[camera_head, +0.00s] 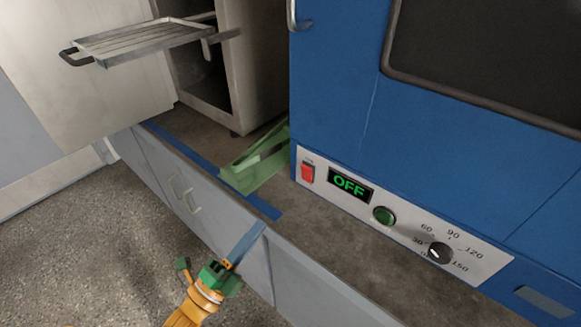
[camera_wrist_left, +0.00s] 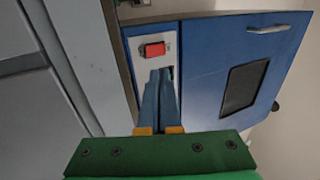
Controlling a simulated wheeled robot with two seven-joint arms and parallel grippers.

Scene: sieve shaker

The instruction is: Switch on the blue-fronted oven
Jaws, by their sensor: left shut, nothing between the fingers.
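The blue-fronted oven (camera_head: 345,100) stands on the counter at the right. My right gripper is in neither view.
A green object (camera_head: 262,162) lies on the counter (camera_head: 345,240) left of the oven. Behind it is an open pale cabinet (camera_head: 245,70), with a metal tray (camera_head: 140,42) sticking out. Blue tape (camera_head: 180,148) runs along the counter. Open floor (camera_head: 75,240) lies in front.

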